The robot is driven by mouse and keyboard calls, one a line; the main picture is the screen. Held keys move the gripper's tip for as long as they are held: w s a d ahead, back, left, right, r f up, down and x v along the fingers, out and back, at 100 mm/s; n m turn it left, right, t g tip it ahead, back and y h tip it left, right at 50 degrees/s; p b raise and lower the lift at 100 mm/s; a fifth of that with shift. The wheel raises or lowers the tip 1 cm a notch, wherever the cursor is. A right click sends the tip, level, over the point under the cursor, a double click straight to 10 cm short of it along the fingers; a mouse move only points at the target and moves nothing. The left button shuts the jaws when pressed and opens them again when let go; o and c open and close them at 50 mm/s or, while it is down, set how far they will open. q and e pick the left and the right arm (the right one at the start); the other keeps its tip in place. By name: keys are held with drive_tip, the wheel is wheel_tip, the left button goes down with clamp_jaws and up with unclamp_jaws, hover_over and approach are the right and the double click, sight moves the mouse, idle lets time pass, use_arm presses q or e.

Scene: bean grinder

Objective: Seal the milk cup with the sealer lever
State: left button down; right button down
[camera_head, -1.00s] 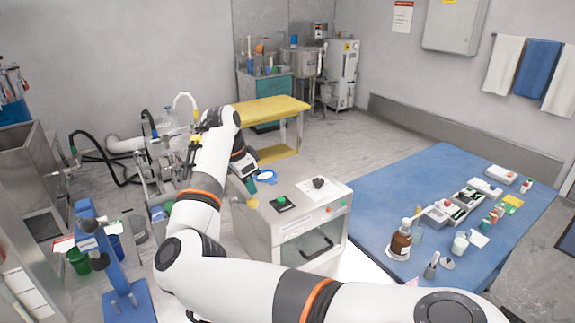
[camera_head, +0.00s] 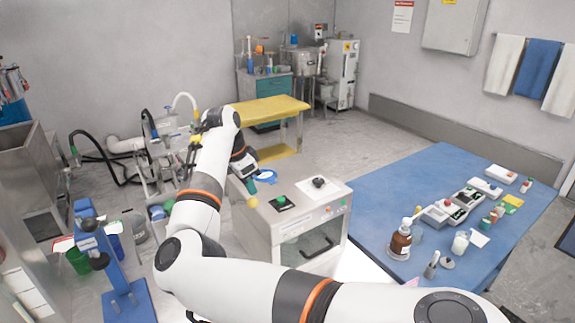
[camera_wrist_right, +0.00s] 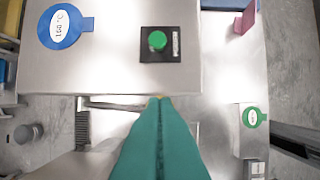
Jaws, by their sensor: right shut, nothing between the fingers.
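My right gripper (camera_head: 250,187) has teal fingers and points down at the left side of a metal box machine (camera_head: 312,238). In the right wrist view its fingers (camera_wrist_right: 160,102) are pressed together and empty. A yellow ball knob (camera_head: 252,202) shows just below the fingers in the head view. I cannot tell whether the fingers touch the knob. I cannot clearly identify the milk cup; the area under the gripper is hidden. My left gripper is out of view.
The metal box has a green button (camera_head: 281,200) and a black knob (camera_head: 319,182) on top. A blue table (camera_head: 400,200) at right holds a brown bottle (camera_head: 400,243), a white cup (camera_head: 460,242) and small boxes. A blue stand (camera_head: 125,300) is at left.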

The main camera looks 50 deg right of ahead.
sight(253, 201)
drive_tip(key=shift+f, duration=0.35)
drive_tip(key=shift+f, duration=0.2)
drive_tip(key=shift+f+b, duration=0.3)
drive_tip(key=shift+b, duration=0.15)
drive_tip(key=shift+f, duration=0.15)
drive_tip(key=shift+s+f+b, duration=0.15)
drive_tip(key=shift+f+b, duration=0.15)
drive_tip(key=shift+f, duration=0.15)
idle(0.4)
drive_tip(key=shift+s+a+f, duration=0.15)
drive_tip(key=shift+s+f, duration=0.1)
drive_tip(key=shift+f, duration=0.15)
drive_tip(key=shift+f+b, duration=0.15)
drive_tip(key=shift+b, duration=0.2)
